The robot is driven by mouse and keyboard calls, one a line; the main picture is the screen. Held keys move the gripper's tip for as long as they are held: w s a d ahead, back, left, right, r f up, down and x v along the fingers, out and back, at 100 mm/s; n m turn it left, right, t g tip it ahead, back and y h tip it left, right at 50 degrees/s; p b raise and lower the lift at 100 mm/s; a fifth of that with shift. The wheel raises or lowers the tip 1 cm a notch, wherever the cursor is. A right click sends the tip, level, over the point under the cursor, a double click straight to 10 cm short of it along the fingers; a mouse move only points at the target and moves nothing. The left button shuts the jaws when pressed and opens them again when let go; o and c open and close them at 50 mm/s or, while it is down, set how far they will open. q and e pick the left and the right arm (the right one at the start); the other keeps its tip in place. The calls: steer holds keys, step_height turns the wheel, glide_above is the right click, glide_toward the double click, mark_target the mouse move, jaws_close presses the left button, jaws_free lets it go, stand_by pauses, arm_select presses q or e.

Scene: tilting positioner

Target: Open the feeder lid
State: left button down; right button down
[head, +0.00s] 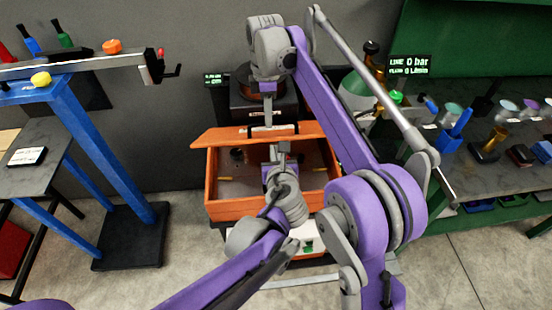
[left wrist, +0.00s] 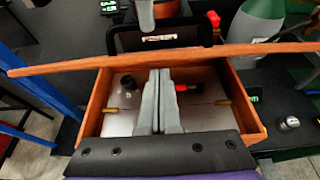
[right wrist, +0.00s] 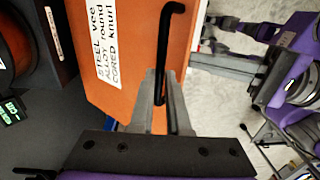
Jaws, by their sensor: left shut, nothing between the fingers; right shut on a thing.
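The feeder is an open-topped orange box (head: 272,208) in the middle of the head view. Its orange lid (head: 222,139) stands raised over the box, seen nearly edge-on in the left wrist view (left wrist: 60,67). The lid carries a white label and a black bar handle (right wrist: 164,45). My right gripper (right wrist: 160,78) is shut on that handle; in the head view it is at the lid's far side (head: 267,117). My left gripper (left wrist: 160,75) is shut and empty, over the box opening and in front of the lid; it partly hides the interior.
Inside the box are a dark knob (left wrist: 127,82) and a red-tipped part (left wrist: 186,87). A blue-legged stand (head: 90,130) is at the left. A green bench (head: 490,170) with fittings and a gas cylinder (head: 357,88) are at the right. A dark spool unit (head: 262,100) is behind.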

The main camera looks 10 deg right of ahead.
steer(key=shift+w+f, duration=0.2)
steer(key=shift+w, duration=0.1)
arm_select(q)
steer(key=shift+w+r, duration=0.75)
steer(key=shift+r, duration=0.1)
steer(key=shift+w+f, duration=0.1)
steer(key=shift+w, duration=0.1)
arm_select(e)
steer(key=c, duration=0.9)
jaws_free()
steer(key=shift+w, duration=0.25)
